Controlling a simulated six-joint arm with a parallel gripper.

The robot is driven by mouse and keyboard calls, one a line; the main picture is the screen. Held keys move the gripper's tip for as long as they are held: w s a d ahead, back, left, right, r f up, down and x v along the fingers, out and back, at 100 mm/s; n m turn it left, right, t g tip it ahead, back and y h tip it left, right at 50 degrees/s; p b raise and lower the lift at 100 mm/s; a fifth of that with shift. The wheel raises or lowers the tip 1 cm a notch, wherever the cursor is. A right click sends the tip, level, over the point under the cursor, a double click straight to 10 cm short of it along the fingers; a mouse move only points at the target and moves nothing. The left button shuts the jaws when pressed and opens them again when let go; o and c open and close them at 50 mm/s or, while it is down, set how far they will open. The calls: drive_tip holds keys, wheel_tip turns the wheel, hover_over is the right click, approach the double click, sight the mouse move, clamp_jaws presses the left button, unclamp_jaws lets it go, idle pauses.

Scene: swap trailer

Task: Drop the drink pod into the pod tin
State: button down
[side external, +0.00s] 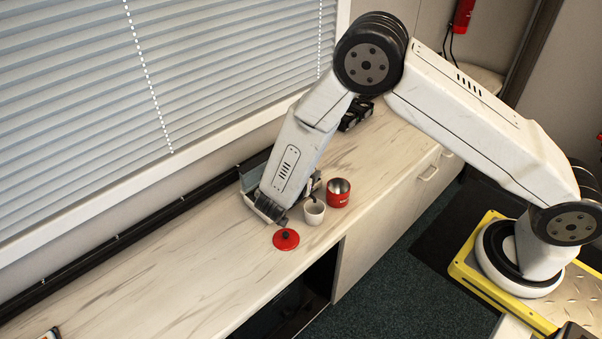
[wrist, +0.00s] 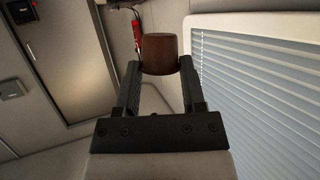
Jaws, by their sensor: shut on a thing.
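The drink pod (wrist: 159,48) is a brown, slightly tapered cup shape in the wrist view. My gripper (wrist: 161,67) is shut on it, with one dark fingertip on each side. In the side view the pod cannot be made out, and my gripper is mostly hidden by the lower arm near the counter. The red pod tin (side external: 339,199) stands upright and open on the counter, to the right of the arm's lower end. Its likely lid, a red disc with a dark knob (side external: 286,239), lies flat nearer the counter's front edge.
A white cup (side external: 314,214) stands just left of the tin, close to my wrist. A dark rack (side external: 356,115) stands farther back on the counter (side external: 170,270). Window blinds (side external: 90,90) rise behind it. The counter's left part is mostly clear.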

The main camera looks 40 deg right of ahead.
drive_tip(key=d, duration=1.4)
drive_tip(key=shift+s+f, duration=0.15)
drive_tip(key=shift+f, duration=0.2)
drive_tip(key=shift+f, duration=0.2)
drive_tip(key=shift+f, duration=2.8)
drive_tip(key=shift+c, duration=0.5)
unclamp_jaws()
